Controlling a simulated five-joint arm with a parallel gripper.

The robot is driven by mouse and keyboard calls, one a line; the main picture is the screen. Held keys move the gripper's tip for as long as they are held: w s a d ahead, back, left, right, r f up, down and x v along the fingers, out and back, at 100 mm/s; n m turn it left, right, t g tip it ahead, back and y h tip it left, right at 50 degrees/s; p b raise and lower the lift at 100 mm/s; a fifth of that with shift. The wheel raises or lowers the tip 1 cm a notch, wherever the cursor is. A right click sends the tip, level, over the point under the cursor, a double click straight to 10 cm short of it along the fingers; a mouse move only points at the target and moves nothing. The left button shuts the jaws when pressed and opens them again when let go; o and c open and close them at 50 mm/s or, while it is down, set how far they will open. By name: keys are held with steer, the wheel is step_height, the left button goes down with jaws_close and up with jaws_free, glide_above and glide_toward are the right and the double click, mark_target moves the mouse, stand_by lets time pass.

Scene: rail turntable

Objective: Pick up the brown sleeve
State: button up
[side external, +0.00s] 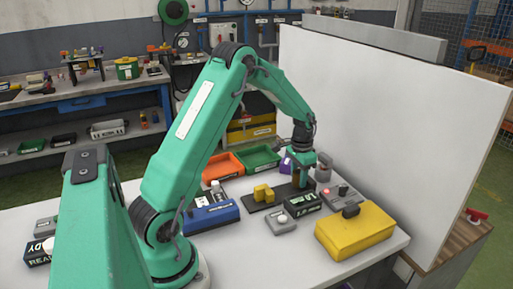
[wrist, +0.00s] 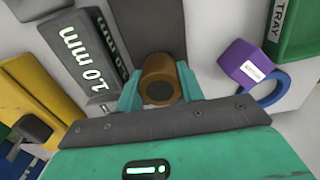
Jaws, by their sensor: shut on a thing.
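The brown sleeve (wrist: 159,78) is a short hollow cylinder, seen end-on in the wrist view with a dark bore. My gripper (wrist: 158,88) is shut on it, one teal finger on each side. In the side external view my gripper (side external: 299,180) points down at the right end of a dark rail (side external: 263,205), and its fingers largely hide the sleeve. I cannot tell whether the sleeve touches the rail or is slightly above it. A yellow block (side external: 263,193) sits on the rail to the left of my gripper.
Orange (side external: 222,167) and green (side external: 258,158) trays lie behind. A tall white panel (side external: 395,110) borders the table.

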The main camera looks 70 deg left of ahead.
mark_target(299, 172)
step_height(299, 172, up, 8)
steer(key=shift+r, duration=0.25)
